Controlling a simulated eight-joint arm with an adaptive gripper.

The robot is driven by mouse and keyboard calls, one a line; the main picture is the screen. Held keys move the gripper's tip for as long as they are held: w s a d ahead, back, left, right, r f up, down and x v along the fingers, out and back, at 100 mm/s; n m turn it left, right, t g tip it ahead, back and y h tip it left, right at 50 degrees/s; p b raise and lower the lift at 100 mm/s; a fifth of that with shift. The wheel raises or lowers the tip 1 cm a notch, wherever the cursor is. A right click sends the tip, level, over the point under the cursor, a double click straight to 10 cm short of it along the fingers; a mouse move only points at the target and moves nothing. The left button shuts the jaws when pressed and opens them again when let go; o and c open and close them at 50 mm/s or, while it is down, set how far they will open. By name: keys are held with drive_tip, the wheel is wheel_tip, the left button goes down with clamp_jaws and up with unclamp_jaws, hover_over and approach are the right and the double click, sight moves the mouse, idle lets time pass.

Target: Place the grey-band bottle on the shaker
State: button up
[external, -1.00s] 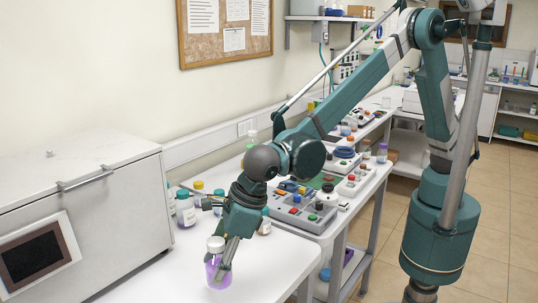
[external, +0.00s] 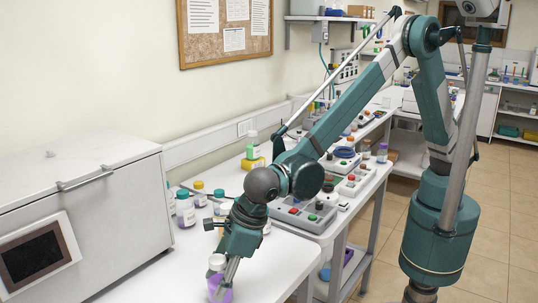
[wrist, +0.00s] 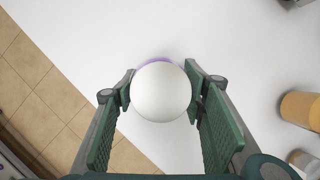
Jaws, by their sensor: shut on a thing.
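My gripper (external: 227,274) is shut on a bottle with a white cap and purple contents (external: 217,292) near the front of the white bench. In the wrist view the round white cap (wrist: 160,92) sits between both fingers of my gripper, with a purple rim showing behind it. The bottle looks upright. Its band is not clear, and I cannot tell whether its base touches the bench. I cannot make out for certain which thing is the shaker.
Several capped bottles (external: 185,210) stand beside the large white box (external: 95,205) at left. Grey panels with coloured knobs (external: 303,212) lie to the right.

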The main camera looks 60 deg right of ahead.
drive_tip(key=shift+f, duration=0.3)
drive_tip(key=o, duration=1.1)
drive_tip(key=shift+r, duration=0.2)
drive_tip(key=p+v, duration=0.1)
drive_tip(key=v, duration=1.1)
